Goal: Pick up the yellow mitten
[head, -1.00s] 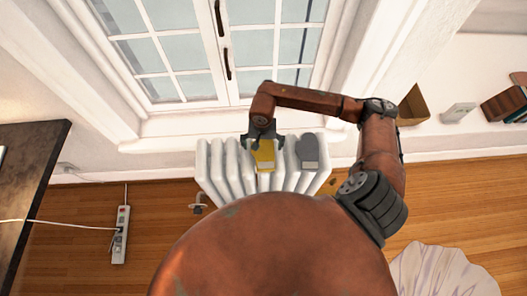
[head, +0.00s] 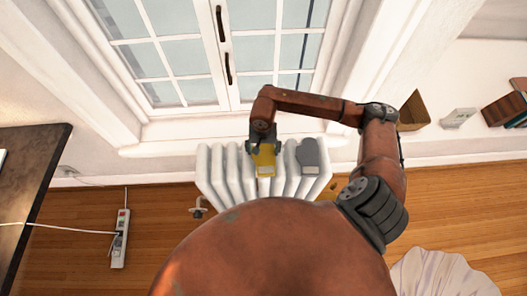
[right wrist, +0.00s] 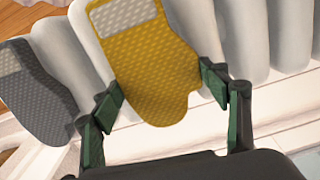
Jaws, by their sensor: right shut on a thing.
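The yellow mitten (head: 265,160) lies on top of the white radiator below the window, its pale cuff toward me. It also shows in the right wrist view (right wrist: 150,65), with its rounded end between the fingers. My right gripper (head: 262,147) is over the mitten's far end; in the right wrist view its green-padded fingers (right wrist: 160,90) stand on either side of the mitten and are shut on it. A grey mitten (head: 307,154) lies on the radiator just to the right; it also shows in the right wrist view (right wrist: 35,95). My left gripper is not in view.
The white radiator (head: 218,170) has ribs with gaps between them. The window (head: 190,55) rises behind it. A dark table (head: 30,180) stands at the left, a power strip (head: 120,238) lies on the floor, and a brown box (head: 413,110) sits at the right.

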